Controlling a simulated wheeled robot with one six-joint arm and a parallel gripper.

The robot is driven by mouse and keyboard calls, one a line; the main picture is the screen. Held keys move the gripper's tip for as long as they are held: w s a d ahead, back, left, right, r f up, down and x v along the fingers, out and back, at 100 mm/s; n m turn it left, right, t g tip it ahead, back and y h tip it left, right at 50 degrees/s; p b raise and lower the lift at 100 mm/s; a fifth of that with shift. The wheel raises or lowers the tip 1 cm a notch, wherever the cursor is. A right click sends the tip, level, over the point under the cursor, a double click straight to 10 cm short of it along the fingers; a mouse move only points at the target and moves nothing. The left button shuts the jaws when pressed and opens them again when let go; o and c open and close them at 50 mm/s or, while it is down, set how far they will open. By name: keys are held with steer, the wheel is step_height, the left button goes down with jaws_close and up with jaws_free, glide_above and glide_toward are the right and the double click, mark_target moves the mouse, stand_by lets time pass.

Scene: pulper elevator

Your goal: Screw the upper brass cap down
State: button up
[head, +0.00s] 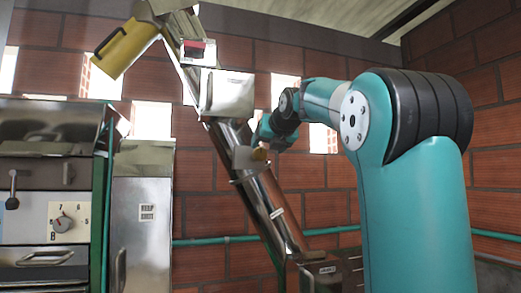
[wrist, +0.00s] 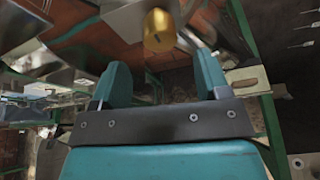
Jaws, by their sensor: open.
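A brass cap (wrist: 159,30) shows at the top middle of the wrist view, against shiny metal and just beyond my fingertips. In the head view a small brass-coloured piece (head: 259,154) sits on the slanted steel elevator tube (head: 262,190), beside the end of my arm. I cannot tell whether it is the upper cap. My gripper (wrist: 162,82) has its two teal fingers spread wide, with nothing between them. The cap lies above the gap between the fingers in the picture, apart from both. In the head view my fingers are too small to make out.
A steel box (head: 227,92) sits on the tube above my arm's end. A grey machine with a dial (head: 62,223) and a cabinet (head: 143,215) stand at left. A green pipe (head: 215,240) runs along the brick wall.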

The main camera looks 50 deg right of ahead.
mark_target(261, 153)
steer(key=p+x, duration=0.2)
steer(key=x, duration=0.4)
steer(key=shift+w+d+f, duration=0.1)
steer(key=shift+w, duration=0.2)
steer(key=shift+c, duration=0.2)
steer(key=c, duration=0.9)
